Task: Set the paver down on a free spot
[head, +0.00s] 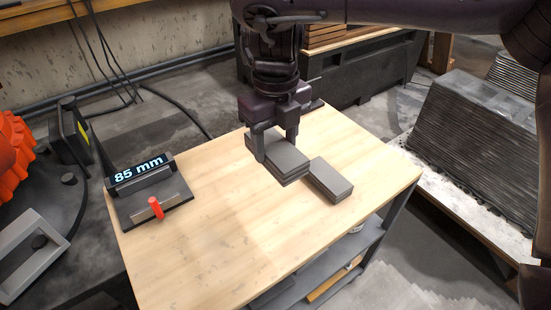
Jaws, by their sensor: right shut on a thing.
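My right gripper (276,146) points down over the far middle of the wooden table (200,255), shut on a grey paver (281,154). The held paver is low, close to or touching the grey pavers (295,180) under it. I cannot tell whether there is a gap, as the fingers hide part of it. Another grey paver (330,179) lies flat on the table just to the right. My left gripper is not in view.
The table's front and middle are bare. A dark layered block (475,135) stands at right; a lower shelf (320,275) is under the table.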

